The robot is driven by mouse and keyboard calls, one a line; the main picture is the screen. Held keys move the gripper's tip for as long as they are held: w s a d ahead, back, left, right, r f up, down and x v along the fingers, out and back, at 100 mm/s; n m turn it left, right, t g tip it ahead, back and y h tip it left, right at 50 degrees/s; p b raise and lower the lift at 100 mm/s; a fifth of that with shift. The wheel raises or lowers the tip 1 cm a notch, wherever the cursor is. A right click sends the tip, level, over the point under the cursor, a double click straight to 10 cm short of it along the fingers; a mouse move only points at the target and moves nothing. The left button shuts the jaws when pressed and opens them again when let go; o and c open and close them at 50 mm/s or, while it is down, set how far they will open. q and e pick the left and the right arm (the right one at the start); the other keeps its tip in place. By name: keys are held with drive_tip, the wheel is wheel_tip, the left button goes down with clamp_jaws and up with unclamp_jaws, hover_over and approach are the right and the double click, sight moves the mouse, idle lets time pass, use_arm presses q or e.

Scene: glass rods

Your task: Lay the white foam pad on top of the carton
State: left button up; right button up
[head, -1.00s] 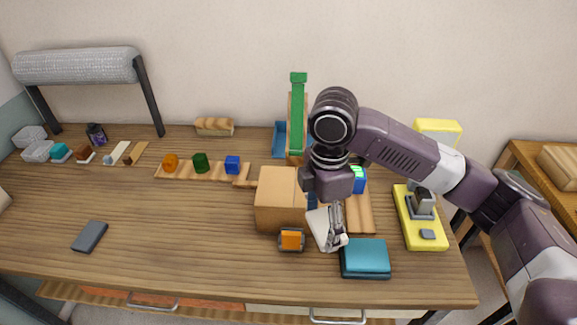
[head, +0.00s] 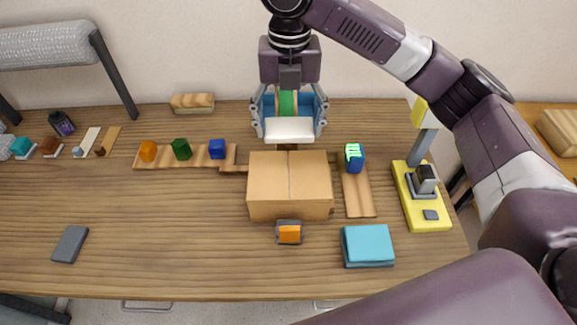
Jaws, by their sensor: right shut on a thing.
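The white foam pad (head: 289,130) is held flat between the fingers of my right gripper (head: 289,122), which is shut on its two sides. The pad hangs just beyond the far edge of the carton in the picture; its exact height cannot be told. The brown cardboard carton (head: 290,187) stands closed on the table, its top flaps bare. My left gripper is not in view.
An orange and grey tape dispenser (head: 289,233) stands close in front of the carton. A teal book-like block (head: 367,245), a blue-green item (head: 354,158) and a yellow stand (head: 428,213) are to the right.

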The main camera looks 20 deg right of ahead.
sight(288, 130)
wheel_tip(288, 130, down, 9)
drive_tip(key=shift+w+f+p, duration=0.1)
drive_tip(key=shift+p, duration=0.75)
drive_tip(key=shift+f, duration=0.3)
drive_tip(key=shift+f+p, duration=0.4)
drive_tip(key=shift+f, duration=1.75)
drive_tip(key=o, duration=0.9)
drive_tip(key=shift+f, duration=0.1)
drive_tip(key=shift+o, duration=0.2)
wheel_tip(288, 130, up, 11)
drive_tip(key=b, duration=0.3)
drive_tip(key=shift+r, duration=0.65)
